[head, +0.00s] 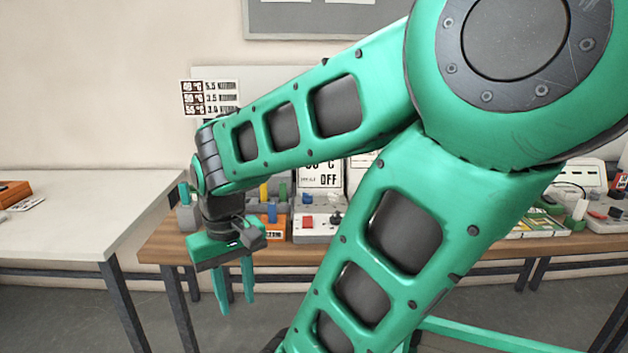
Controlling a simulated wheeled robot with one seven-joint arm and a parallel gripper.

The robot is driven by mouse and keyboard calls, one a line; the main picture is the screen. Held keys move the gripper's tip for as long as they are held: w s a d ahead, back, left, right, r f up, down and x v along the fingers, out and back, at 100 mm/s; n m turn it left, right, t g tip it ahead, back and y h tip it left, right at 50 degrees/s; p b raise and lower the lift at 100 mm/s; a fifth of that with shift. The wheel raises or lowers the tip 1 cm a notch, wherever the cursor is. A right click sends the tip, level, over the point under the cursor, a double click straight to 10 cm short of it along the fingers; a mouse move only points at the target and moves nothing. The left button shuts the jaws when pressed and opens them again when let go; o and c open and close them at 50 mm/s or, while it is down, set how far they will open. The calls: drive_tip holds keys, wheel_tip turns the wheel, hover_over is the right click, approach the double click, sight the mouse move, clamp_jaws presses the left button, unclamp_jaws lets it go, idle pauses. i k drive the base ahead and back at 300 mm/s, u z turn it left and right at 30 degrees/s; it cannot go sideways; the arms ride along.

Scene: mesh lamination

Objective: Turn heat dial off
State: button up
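My gripper (234,290) hangs pointing down in front of the wooden table's front edge. Its two green fingers are a little apart with nothing seen between them. A grey control box (312,238) stands on the table just right of my gripper. It has a red switch (307,222) and a dark knob (336,217), which may be the heat dial; its setting is too small to read. A white display (320,178) behind it shows "C" and "OFF", partly covered by my arm.
The wooden table (160,248) holds several small tools and boxes left and right of my arm. A white table (80,215) stands at the left with an orange box (12,193). A sign with temperatures (210,98) is at the back. My arm hides the table's middle.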

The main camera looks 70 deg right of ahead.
sight(335, 218)
drive_tip(key=z, duration=1.6)
